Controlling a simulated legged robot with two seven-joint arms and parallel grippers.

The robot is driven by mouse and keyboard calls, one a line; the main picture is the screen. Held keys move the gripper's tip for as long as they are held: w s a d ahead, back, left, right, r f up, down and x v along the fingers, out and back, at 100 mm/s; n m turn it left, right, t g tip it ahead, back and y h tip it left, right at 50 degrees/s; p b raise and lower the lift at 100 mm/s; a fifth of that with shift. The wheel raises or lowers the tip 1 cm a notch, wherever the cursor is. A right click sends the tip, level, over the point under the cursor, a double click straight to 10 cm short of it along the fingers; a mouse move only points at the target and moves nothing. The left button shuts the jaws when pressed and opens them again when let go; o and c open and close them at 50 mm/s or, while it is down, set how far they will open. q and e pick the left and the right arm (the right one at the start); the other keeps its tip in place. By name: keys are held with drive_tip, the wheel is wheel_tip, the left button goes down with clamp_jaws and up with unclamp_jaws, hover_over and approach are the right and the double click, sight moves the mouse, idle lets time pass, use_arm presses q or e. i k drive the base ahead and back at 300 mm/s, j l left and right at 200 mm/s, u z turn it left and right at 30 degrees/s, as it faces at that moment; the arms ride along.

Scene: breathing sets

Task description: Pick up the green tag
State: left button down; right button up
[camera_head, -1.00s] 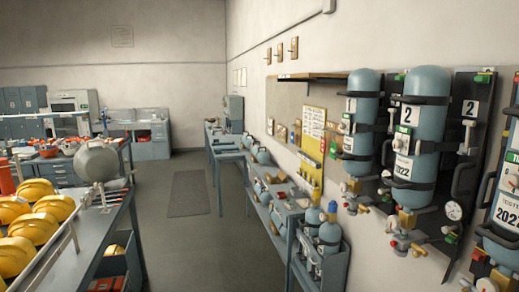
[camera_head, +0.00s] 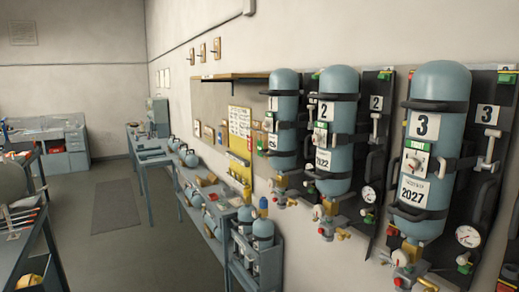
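Green tags show on the wall-mounted breathing sets at the right. The cylinder marked 3 (camera_head: 437,150) bears a label with a green band (camera_head: 416,145), above the year 2027. The cylinder marked 2 (camera_head: 335,130) has a label with a green part (camera_head: 321,127) and the year 2022. Small green pieces also sit at the top of the backplates, one by the second set (camera_head: 384,76) and one by the third (camera_head: 507,78). I cannot tell which of these is the task's green tag. Neither gripper is in view.
A low bench (camera_head: 205,212) with small cylinders runs along the right wall. A rack (camera_head: 257,272) with blue cylinders stands at its near end. A workbench (camera_head: 18,238) edges in at the left. The grey floor (camera_head: 130,255) between is clear.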

sight(260, 143)
drive_tip(key=i+j+u, duration=0.3)
drive_tip(key=i, duration=1)
drive_tip(key=i+j+u, duration=0.1)
drive_tip(key=i+u, duration=0.2)
drive_tip(key=i, duration=1)
